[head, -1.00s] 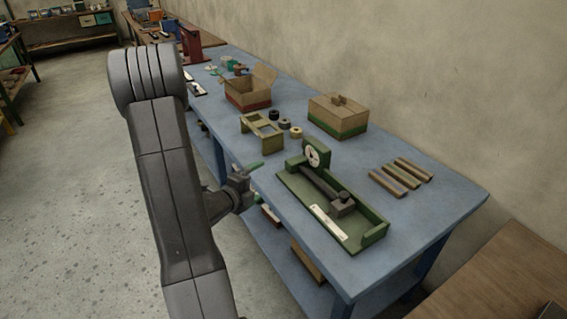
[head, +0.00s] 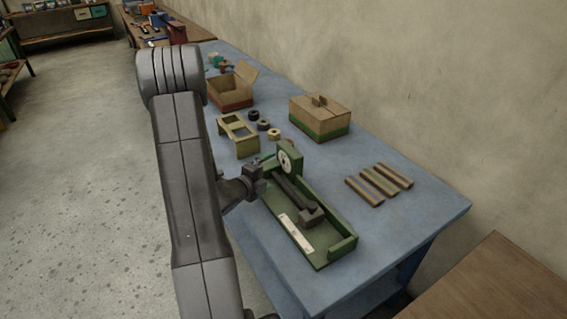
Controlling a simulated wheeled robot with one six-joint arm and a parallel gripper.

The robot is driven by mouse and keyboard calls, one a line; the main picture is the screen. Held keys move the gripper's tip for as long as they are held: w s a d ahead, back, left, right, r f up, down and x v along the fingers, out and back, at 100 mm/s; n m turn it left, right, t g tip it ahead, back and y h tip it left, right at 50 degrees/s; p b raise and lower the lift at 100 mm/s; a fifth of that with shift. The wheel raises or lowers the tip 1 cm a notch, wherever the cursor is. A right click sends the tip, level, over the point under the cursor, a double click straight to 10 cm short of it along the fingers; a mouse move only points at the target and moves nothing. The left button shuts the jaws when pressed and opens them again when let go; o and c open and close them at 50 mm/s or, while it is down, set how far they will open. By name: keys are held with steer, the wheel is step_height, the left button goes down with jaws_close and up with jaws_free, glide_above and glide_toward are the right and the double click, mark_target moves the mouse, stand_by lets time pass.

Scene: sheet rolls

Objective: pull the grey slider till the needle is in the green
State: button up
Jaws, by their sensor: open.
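The green gauge fixture (head: 342,247) lies on the blue table. Its round white dial (head: 285,161) stands on an upright plate at the far end; the needle is too small to read. A dark rail runs from the dial to the grey slider (head: 309,214), a blocky piece near the fixture's near end. A white label strip (head: 295,232) lies along the left side. My gripper (head: 262,168) is open, at the far left end of the fixture beside the dial plate, well away from the slider. Its fingers are partly hidden, and I cannot tell whether they touch anything.
On the blue table (head: 425,215) are several wooden bars (head: 379,183), a closed carton (head: 320,118), an open carton (head: 232,88), a yellowish frame (head: 238,137) and dark rings (head: 263,125).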

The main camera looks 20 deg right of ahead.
steer(key=b+v, duration=0.2)
steer(key=v, duration=0.8)
steer(key=shift+s, duration=0.1)
